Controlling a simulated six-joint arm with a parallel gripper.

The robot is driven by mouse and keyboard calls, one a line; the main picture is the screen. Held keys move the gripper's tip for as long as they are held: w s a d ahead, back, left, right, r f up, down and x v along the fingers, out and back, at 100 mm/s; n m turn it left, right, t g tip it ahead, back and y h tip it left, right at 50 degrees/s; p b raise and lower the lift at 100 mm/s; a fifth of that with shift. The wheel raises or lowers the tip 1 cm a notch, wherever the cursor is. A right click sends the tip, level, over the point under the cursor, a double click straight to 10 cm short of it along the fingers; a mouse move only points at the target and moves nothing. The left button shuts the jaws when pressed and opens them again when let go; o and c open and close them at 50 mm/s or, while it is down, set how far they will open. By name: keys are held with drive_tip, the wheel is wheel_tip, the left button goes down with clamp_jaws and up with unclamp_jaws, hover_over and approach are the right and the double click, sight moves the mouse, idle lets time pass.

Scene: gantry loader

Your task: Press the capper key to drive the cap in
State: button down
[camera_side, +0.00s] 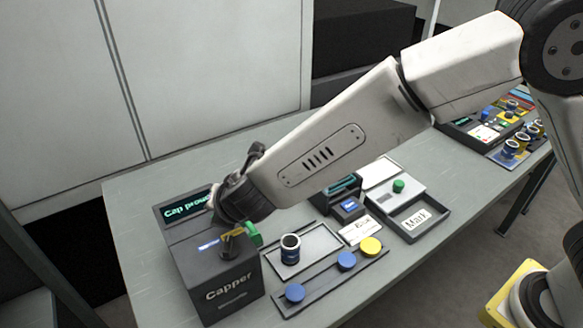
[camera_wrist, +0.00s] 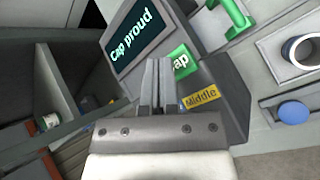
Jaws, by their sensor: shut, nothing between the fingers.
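The dark capper (camera_side: 222,290) stands at the left end of the grey table. Its screen (camera_wrist: 137,40) reads "Cap proud" in the wrist view. A green key (camera_wrist: 183,61), its label partly covered and ending in "ap", sits below the screen. My gripper (camera_wrist: 157,63) is shut and empty, its fingertips over the capper's face just left of the green key and overlapping its edge. I cannot tell whether they touch it. In the side view my wrist hides most of the capper's top. The cap itself is not clearly visible.
A yellow "Middle" label (camera_wrist: 201,98) and a green handle (camera_wrist: 237,14) are close by on the capper. A dark-banded jar (camera_side: 290,248) stands on a tray right of it. A rail (camera_side: 321,283) holds blue and yellow caps. The table's front left is clear.

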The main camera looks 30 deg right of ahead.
drive_tip(key=shift+f, duration=0.85)
idle(1.7)
drive_tip(key=shift+r, duration=0.8)
drive_tip(key=shift+r, duration=2.55)
